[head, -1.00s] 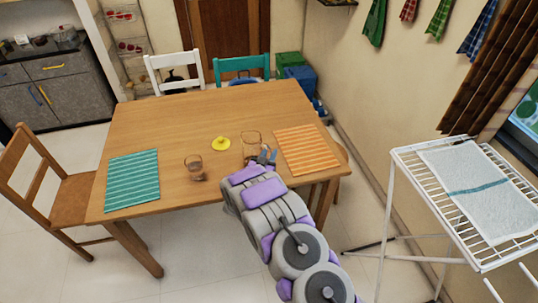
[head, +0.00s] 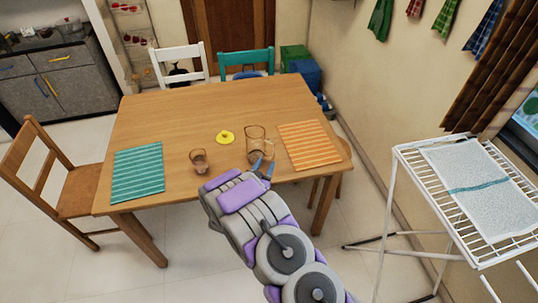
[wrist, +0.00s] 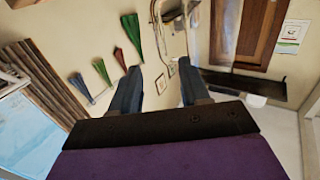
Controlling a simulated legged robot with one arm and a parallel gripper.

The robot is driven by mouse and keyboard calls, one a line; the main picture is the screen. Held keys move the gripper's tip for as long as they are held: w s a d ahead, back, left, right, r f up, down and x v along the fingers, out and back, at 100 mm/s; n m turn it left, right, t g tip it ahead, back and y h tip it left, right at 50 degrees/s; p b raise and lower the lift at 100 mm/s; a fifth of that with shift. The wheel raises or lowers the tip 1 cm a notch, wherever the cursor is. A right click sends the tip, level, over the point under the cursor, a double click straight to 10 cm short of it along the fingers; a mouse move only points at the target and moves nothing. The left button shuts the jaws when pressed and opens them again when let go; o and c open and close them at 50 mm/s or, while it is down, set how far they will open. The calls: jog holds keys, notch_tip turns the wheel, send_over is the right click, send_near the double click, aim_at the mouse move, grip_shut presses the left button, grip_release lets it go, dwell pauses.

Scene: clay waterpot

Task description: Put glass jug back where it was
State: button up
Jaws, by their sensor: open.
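The glass jug (head: 254,136) stands upright on the wooden table (head: 185,115), just left of the orange striped mat (head: 310,145). My gripper (head: 262,166) is at the table's near edge, on the near side of the jug. Its fingers look close to the jug's lower part; I cannot tell whether they touch it. In the wrist view the two fingers of my gripper (wrist: 158,88) are spread apart, with nothing clearly held between them. A clear curved glass outline, seemingly the jug (wrist: 178,28), shows beyond them.
A small brown glass (head: 199,161) and a yellow lid-like piece (head: 225,137) stand left of the jug. A teal striped mat (head: 138,173) lies at the left. Chairs surround the table. A drying rack (head: 455,185) stands at the right. The table's back half is clear.

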jog(key=shift+v, duration=1.35)
notch_tip(320, 180, up, 8)
jog(key=w+g+y, duration=0.2)
jog(key=g+y, duration=0.3)
jog(key=g, duration=0.1)
jog(key=s+d+r+n+g+y, duration=0.2)
jog(key=s+r+g+y, duration=0.15)
jog(key=s+r, duration=0.55)
jog(key=s+d+r+g+h, duration=0.1)
jog(key=s+d+r+g, duration=0.2)
jog(key=s, duration=1)
jog(key=s+d+r+n+g+h, duration=0.1)
jog(key=s+d+r+g, duration=0.2)
jog(key=s+d, duration=0.6)
jog(key=s+d+r+g+h, duration=0.1)
jog(key=s+d+r+g, duration=0.2)
jog(key=s, duration=1.4)
jog(key=d, duration=0.3)
jog(key=shift+d+r+n, duration=0.2)
jog(key=shift+r+n, duration=0.1)
jog(key=shift+r, duration=0.05)
